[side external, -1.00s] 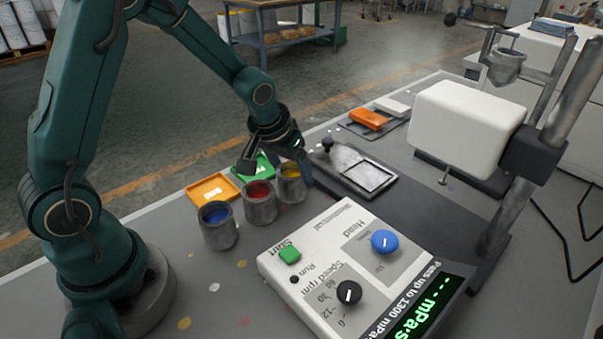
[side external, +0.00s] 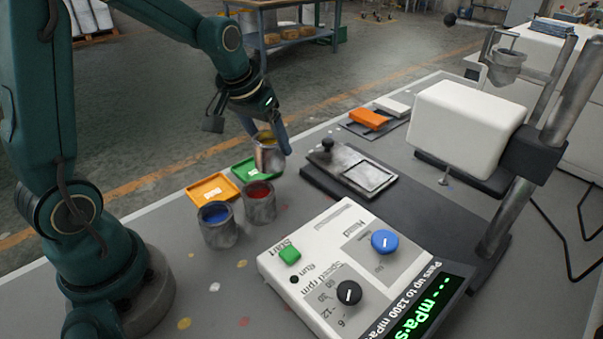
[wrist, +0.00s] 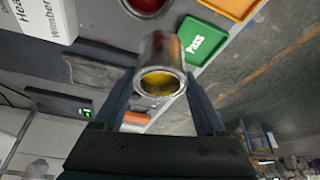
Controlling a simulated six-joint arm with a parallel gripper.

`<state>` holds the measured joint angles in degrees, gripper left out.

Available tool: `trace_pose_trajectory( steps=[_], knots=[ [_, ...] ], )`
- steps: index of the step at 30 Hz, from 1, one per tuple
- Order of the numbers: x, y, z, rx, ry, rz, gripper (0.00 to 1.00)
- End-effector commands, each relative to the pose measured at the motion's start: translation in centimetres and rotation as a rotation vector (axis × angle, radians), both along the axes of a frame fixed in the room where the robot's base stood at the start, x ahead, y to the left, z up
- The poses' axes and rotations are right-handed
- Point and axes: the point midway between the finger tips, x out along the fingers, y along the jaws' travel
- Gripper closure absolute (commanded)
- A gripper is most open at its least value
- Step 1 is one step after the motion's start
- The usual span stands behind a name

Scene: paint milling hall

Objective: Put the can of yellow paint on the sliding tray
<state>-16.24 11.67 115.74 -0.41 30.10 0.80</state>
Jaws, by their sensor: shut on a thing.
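The can of yellow paint (side external: 268,156) is a grey metal can with yellow inside. My gripper (side external: 266,146) is shut on it and holds it up above the bench, over the area by the green tray. In the wrist view the can (wrist: 161,65) sits between the two fingers of my gripper (wrist: 162,80), its open mouth towards the camera. The sliding tray (side external: 352,170) is a grey metal plate with a black knob and a square outlined recess. It lies to the right of the can, on the dark base of the machine, and looks empty.
A can of red paint (side external: 259,203) and a can of blue paint (side external: 217,226) stand on the bench. Orange (side external: 208,188) and green (side external: 248,171) flat trays lie behind them. The control panel (side external: 345,260) is in front. The white machine head (side external: 468,120) overhangs the right side.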

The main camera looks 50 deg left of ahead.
Motion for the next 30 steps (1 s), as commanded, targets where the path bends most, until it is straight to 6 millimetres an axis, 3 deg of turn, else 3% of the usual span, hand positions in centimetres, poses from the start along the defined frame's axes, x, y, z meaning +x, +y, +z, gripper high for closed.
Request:
trace_pose_trajectory(
  steps=[9,17,22,30],
  knots=[
    [-3.0,4.6,3.3,0.001,-0.004,0.006,0.92],
    [-4.2,5.8,4.4,-0.005,0.012,-0.02,0.92],
    [-2.8,6.2,6.4,0.006,0.001,-0.091,0.92],
    [2.1,5.4,9.3,0.015,-0.01,-0.289,0.92]
  ],
)
